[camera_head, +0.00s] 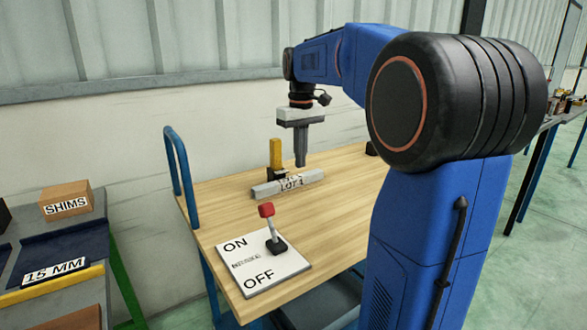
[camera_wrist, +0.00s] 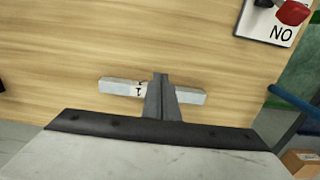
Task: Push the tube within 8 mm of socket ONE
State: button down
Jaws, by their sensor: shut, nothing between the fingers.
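A light grey bar (camera_head: 268,190) with dark lettering lies on the wooden table top. I cannot tell whether it is the tube or a block holding sockets. A yellow upright piece (camera_head: 276,153) on a dark base stands just behind it. My gripper (camera_head: 300,164) points down, fingers shut and empty, above or just behind the bar's right half; contact cannot be told. In the wrist view, my fingers (camera_wrist: 160,77) cross in front of the bar (camera_wrist: 117,86) and hide its middle. No socket marked ONE can be made out, and the yellow piece is not seen there.
A white ON/OFF plate (camera_head: 257,268) with a red-knobbed lever (camera_head: 270,228) stands at the table's front left. A blue rail (camera_head: 178,170) rises at the left edge. A SHIMS box (camera_head: 66,200) sits on a separate left bench.

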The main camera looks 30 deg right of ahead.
aim_at(290, 181)
notch_tip(290, 181, down, 9)
jog(key=shift+r, duration=0.1)
jog(key=shift+w+f, duration=0.15)
jog(key=shift+f, duration=0.15)
jog(key=shift+w, duration=1.8)
jog(key=shift+w+a, duration=0.1)
jog(key=shift+w, duration=0.7)
